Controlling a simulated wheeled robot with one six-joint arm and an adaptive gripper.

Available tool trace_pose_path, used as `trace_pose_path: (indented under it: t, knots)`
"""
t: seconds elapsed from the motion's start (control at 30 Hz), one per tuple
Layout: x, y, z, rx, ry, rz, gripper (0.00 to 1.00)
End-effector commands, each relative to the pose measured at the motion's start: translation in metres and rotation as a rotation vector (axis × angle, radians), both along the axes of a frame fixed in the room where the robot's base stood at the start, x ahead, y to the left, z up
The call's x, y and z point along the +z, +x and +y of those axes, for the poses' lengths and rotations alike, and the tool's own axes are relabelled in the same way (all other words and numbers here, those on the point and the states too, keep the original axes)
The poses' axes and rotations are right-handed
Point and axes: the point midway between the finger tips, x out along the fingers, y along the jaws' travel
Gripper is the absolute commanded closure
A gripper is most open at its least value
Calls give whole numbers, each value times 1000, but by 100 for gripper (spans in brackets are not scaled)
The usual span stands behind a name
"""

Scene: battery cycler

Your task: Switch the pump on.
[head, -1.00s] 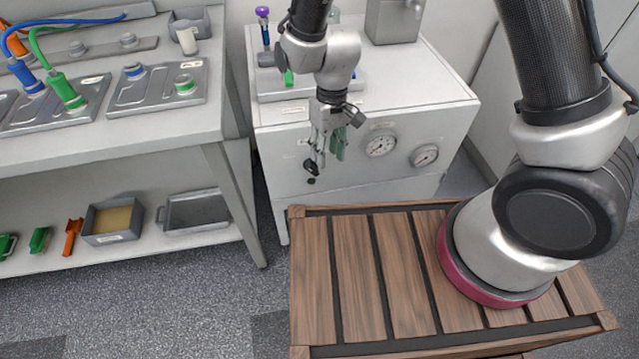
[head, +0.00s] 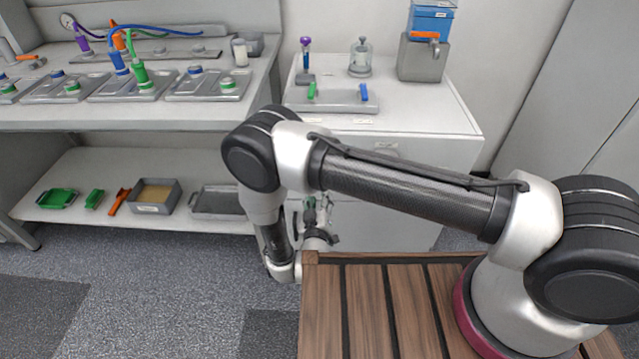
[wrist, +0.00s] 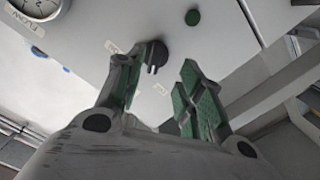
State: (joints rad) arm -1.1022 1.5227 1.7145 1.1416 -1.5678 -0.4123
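The white cabinet (head: 415,160) stands behind my wooden deck, its front partly hidden by my arm. Small labels sit near the knob. My gripper (wrist: 158,78) is open and empty, with green pads facing each other. The knob shows just beyond the fingertips, nearer the left finger; whether they touch is unclear. In the head view, my gripper (head: 318,212) is low before the cabinet front, and the knob and button are hidden.
A gauge (wrist: 37,6) and a FLOW label show at the wrist view's upper left. A tray (head: 335,101), a glass vessel (head: 360,60) and a grey box (head: 422,60) stand on the cabinet. A bench (head: 100,122) with a lower shelf is at left. The floor before it is clear.

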Motion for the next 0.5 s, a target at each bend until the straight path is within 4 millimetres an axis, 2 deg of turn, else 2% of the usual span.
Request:
trace_pose_path:
  t: [0.07,0.17,0.5]
  knots:
    - [9,2,1,4,-14,-39,62]
    - [11,12,1,4,-27,-46,62]
    - [11,66,-1,5,-26,-44,62]
